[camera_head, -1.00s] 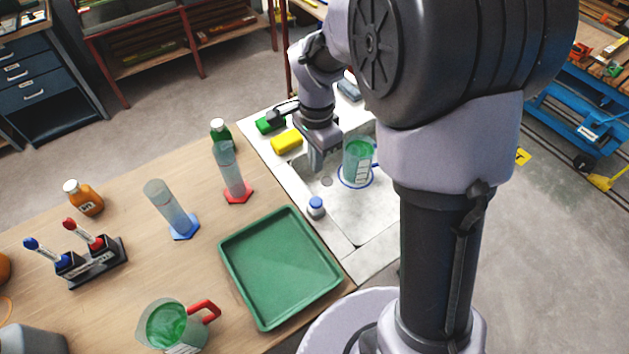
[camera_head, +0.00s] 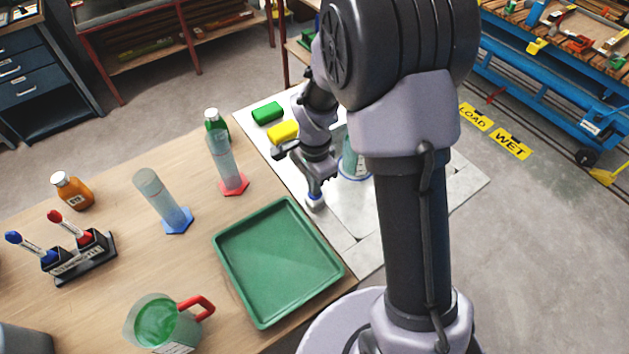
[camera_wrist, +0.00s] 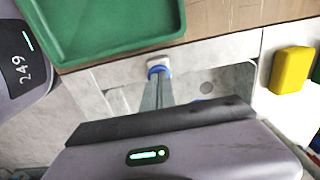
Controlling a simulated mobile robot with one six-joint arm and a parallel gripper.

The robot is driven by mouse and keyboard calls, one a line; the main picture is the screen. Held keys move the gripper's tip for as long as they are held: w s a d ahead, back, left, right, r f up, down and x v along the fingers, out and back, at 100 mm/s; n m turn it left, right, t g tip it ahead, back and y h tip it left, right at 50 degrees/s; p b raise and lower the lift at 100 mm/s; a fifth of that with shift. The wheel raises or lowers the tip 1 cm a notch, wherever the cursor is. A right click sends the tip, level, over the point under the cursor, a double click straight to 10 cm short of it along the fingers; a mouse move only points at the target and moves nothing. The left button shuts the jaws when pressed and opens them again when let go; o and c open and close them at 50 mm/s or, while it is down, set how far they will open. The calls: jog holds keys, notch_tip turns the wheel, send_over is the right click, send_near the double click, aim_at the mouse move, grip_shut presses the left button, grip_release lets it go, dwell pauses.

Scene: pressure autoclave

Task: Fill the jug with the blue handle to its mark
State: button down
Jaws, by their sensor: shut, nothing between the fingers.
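A clear jug (camera_head: 352,166) with green-tinted contents stands on a blue ring in the pale sink area in the head view. My arm and column hide much of it, and its handle and mark cannot be made out. A small white knob with a blue top (camera_head: 314,203) stands at the counter's near edge; it also shows in the wrist view (camera_wrist: 158,70). My gripper (camera_head: 316,190) is shut and empty, pointing down with its fingertips at the blue top. In the wrist view the fingertips (camera_wrist: 157,80) meet the blue part; whether they press it cannot be told.
A green tray (camera_head: 278,262) lies empty beside the counter. A red-handled jug (camera_head: 160,325) with green contents stands at the front. Two cylinders, blue-footed (camera_head: 160,200) and red-footed (camera_head: 226,165), stand on the table.

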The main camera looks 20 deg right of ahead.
notch_tip(320, 180, down, 2)
jog(key=shift+b, duration=0.95)
jog(key=shift+s+f+b, duration=0.25)
jog(key=shift+b, duration=0.05)
jog(key=shift+s+r, duration=0.1)
jog(key=shift+s, duration=0.15)
jog(key=shift+w, duration=0.1)
jog(key=shift+f, duration=0.25)
dwell(1.2)
notch_tip(320, 180, up, 15)
jog(key=p, duration=0.6)
jog(key=shift+w, duration=0.4)
